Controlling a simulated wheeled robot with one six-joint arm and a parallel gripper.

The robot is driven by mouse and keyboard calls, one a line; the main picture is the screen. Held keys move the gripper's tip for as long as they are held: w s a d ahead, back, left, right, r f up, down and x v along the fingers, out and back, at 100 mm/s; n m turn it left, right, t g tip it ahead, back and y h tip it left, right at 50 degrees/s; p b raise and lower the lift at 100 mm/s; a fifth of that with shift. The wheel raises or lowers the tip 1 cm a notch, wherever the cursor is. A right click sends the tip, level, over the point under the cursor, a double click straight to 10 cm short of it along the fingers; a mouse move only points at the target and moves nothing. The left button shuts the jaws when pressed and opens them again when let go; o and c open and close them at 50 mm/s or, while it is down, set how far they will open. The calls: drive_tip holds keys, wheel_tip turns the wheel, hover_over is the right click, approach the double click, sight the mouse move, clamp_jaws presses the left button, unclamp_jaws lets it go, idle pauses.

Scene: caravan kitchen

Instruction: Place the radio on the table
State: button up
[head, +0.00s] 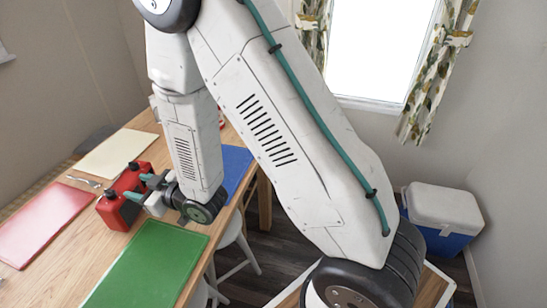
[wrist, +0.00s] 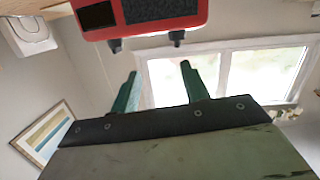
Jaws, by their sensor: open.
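The red radio (head: 128,192) with black knobs is on the wooden table (head: 62,249), between the coloured mats. In the wrist view the radio (wrist: 145,17) is at the top edge, partly cut off, with two black knobs pointing down in the picture. My gripper (head: 138,187) is right beside the radio in the head view, at the end of my lowered arm. In the wrist view my gripper (wrist: 158,68) has its two green fingers spread, with nothing between them. The fingertips appear just short of the radio there; I cannot tell if they touch.
A red mat (head: 42,224), green mat (head: 148,268), cream mat (head: 114,153) and blue mat (head: 236,166) lie on the table. Cutlery (head: 84,181) lies near the red mat. A white stool (head: 238,240) stands beside the table. A blue and white cooler (head: 442,213) is on the floor.

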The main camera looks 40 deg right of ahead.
drive_tip(key=s+d+r+m+g+h, duration=0.2)
drive_tip(key=s+d+r+g+h, duration=0.15)
drive_tip(key=d+r, duration=0.3)
drive_tip(key=s+d+r+m+g+h, duration=0.2)
drive_tip(key=d+r+h, duration=0.25)
drive_tip(key=d, duration=0.25)
drive_tip(key=s+d+r+m+g, duration=0.1)
drive_tip(key=s+d+r+g, duration=0.1)
drive_tip(key=s, duration=0.7)
drive_tip(key=s+d+r+m+g, duration=0.1)
drive_tip(key=s+d+r+g, duration=0.1)
drive_tip(key=s, duration=0.7)
drive_tip(key=s+d+r+m+g, duration=0.1)
drive_tip(key=s+d+r+g, duration=0.1)
drive_tip(key=s+r, duration=0.3)
drive_tip(key=s+g, duration=0.1)
drive_tip(key=s, duration=0.3)
drive_tip(key=shift+d, duration=0.3)
